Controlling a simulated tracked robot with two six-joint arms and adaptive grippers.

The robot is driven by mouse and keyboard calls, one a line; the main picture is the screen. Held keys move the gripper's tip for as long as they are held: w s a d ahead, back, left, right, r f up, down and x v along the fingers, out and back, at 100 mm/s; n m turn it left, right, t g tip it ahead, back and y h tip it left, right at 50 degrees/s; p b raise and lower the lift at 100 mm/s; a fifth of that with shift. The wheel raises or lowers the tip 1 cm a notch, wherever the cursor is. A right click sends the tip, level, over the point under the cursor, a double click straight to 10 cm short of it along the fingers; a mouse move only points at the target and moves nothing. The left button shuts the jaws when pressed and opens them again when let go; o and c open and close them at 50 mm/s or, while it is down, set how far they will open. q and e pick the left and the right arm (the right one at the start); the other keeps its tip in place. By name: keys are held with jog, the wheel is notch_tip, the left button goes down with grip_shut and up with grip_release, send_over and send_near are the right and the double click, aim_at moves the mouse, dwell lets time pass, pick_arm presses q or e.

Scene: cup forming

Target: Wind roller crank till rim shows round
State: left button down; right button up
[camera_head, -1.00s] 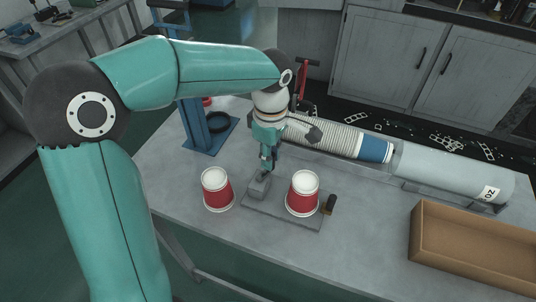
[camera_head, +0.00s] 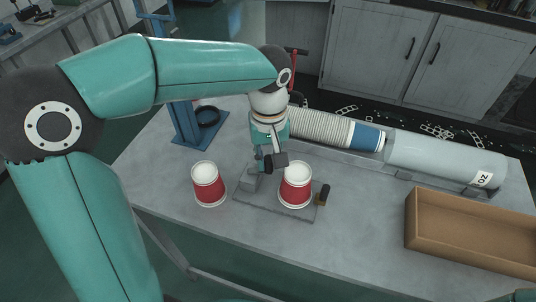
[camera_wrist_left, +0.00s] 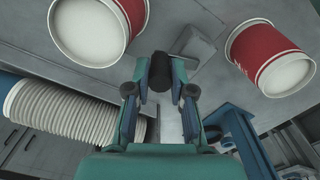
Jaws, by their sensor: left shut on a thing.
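My left gripper (camera_head: 268,160) is over the forming base (camera_head: 270,208), behind the cup on it. In the left wrist view, its fingertips (camera_wrist_left: 160,86) are closed on a short dark cylinder, seemingly the crank's grip (camera_wrist_left: 160,70). The grey roller block (camera_head: 249,180) sits on the left part of the base, partly covered by the gripper. A red cup with a white top (camera_head: 296,185) stands upright on the base, right of the block. The rest of the crank is hidden. The cup's rim detail is too small to judge.
A second red cup (camera_head: 208,185) stands left of the base. A black knob (camera_head: 324,193) is at the base's right end.

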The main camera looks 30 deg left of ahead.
pick_arm(q)
jog(key=m, duration=0.3)
jog(key=shift+s+d, duration=0.25)
jog(key=shift+s, duration=0.15)
jog(key=m, duration=0.1)
jog(key=s+m, duration=0.1)
jog(key=m, duration=0.1)
jog(key=shift+s+d+m, duration=0.1)
jog(key=shift+s+m, duration=0.05)
jog(key=shift+m, duration=0.15)
jog(key=m, duration=0.1)
jog(key=s+m, duration=0.1)
jog(key=shift+m, duration=0.3)
jog(key=m, duration=0.1)
jog(key=s+m, duration=0.1)
jog(key=m, duration=0.1)
jog(key=shift+a+r+m+b, duration=0.1)
jog(key=shift+a+m+b, duration=0.2)
jog(key=shift+a, duration=0.05)
jog(key=m, duration=0.2)
jog(key=s+a+m, duration=0.1)
jog(key=m, duration=0.1)
jog(key=shift+s+m, duration=0.1)
jog(key=shift+m, duration=0.2)
jog(key=shift+s+a+m, duration=0.15)
jog(key=shift+a+m, duration=0.2)
jog(key=shift+m, duration=0.6)
jog(key=shift+s+a+m, duration=0.1)
jog(key=shift+a+m, duration=0.2)
jog(key=shift+m, duration=0.65)
